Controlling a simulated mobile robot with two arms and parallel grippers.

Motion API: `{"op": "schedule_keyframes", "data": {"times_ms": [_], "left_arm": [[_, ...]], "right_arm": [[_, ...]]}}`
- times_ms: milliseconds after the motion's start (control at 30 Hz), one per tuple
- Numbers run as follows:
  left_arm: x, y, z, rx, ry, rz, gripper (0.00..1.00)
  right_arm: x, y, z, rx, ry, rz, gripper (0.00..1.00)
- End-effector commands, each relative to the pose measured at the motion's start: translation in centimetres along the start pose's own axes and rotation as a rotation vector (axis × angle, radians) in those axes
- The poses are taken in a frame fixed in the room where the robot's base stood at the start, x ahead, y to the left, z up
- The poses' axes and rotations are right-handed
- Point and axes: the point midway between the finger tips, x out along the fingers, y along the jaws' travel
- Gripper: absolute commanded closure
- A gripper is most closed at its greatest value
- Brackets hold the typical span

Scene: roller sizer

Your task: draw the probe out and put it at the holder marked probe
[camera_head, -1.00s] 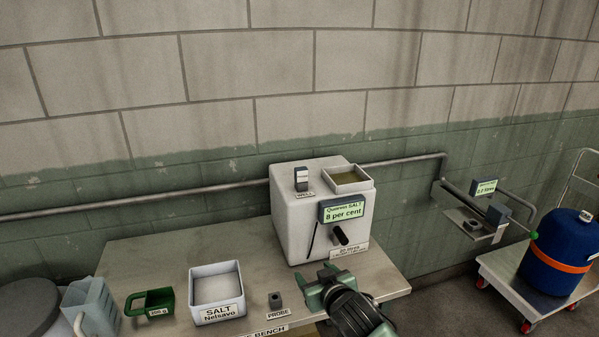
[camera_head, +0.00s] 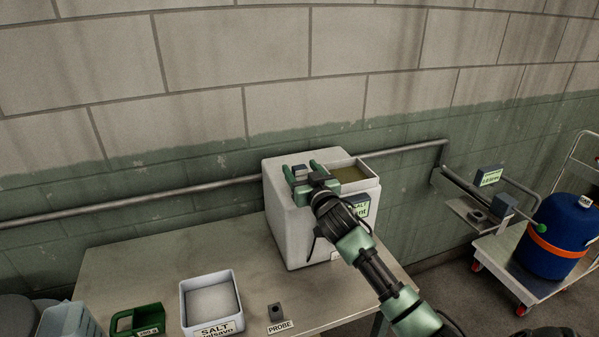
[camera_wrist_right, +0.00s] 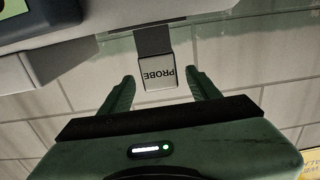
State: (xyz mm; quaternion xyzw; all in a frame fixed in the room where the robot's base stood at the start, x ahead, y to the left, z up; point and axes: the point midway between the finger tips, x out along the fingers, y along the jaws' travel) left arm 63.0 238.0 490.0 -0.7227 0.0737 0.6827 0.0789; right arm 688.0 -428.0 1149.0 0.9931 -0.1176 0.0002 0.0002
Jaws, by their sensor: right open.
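The probe (camera_wrist_right: 158,73) is a grey block marked PROBE, standing in the top of the white machine (camera_head: 285,222). The holder (camera_head: 276,312) is a small dark block with a hole, beside a PROBE label (camera_head: 281,326) on the bench. My left gripper is out of view.
An open tray (camera_head: 354,174) sits on the machine's right top. A trolley with a blue drum (camera_head: 556,235) is at right.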

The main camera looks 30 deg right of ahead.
Motion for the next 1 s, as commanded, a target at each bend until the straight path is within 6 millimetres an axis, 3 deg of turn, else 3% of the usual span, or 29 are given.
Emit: {"op": "schedule_keyframes", "data": {"times_ms": [100,300,600,833,1000], "left_arm": [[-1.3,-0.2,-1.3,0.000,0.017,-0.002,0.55],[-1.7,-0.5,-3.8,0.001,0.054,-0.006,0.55],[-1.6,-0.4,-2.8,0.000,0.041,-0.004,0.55],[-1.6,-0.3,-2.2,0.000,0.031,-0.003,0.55],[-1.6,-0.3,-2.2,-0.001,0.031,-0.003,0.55]], "right_arm": [[1.7,-0.1,-0.5,0.002,-0.001,0.001,0.38],[3.6,-0.1,-0.1,0.000,-0.001,0.000,0.38],[3.9,-0.1,0.0,0.001,-0.001,0.000,0.38],[3.8,-0.1,0.0,0.001,-0.001,0.000,1.00],[3.8,-0.1,0.0,0.001,-0.001,0.000,1.00]]}}
